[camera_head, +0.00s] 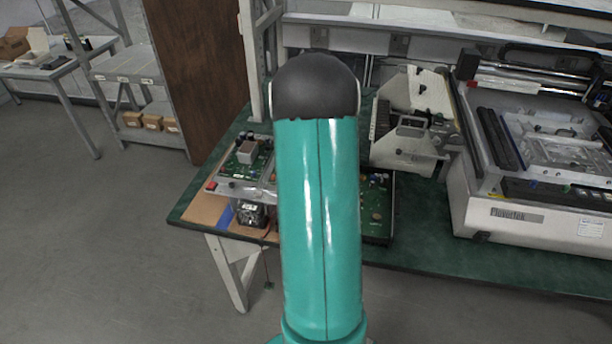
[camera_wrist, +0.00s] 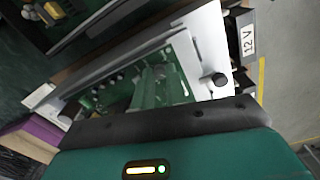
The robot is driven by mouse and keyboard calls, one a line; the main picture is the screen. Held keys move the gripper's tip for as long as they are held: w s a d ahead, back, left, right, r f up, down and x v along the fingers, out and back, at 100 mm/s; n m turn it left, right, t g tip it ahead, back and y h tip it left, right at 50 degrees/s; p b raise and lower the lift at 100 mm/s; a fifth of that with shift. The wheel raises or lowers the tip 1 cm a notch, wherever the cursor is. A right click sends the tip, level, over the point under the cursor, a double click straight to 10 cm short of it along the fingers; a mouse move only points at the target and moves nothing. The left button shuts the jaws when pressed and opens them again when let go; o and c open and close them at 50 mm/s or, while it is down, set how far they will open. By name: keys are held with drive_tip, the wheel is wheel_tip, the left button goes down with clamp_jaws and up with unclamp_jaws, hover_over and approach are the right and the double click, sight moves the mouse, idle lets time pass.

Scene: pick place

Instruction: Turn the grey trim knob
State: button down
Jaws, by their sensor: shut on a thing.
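My gripper (camera_wrist: 165,122) fills the bottom of the wrist view as a teal housing with a dark front edge. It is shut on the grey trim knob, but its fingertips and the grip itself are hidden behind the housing. Beyond that edge lies a green circuit board (camera_wrist: 150,88) on a pale metal plate (camera_wrist: 204,45). A dark round knob (camera_wrist: 214,80) stands on the plate, apart from the housing. In the head view my arm covers the gripper and part of the board unit (camera_head: 235,187), which stands at the left end of the green bench.
A box labelled 12 V (camera_wrist: 247,40) sits beside the plate. On the bench (camera_head: 425,258), a pale fixture (camera_head: 405,150) and a large white machine (camera_head: 530,215) stand to the right. A second dark-trayed board (camera_head: 377,210) lies just right of my arm. The floor at left is clear.

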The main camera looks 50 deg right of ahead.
drive_tip(key=c, duration=1.4)
unclamp_jaws()
drive_tip(key=shift+r, duration=0.15)
wheel_tip(320, 180, up, 14)
drive_tip(key=shift+f, duration=0.2)
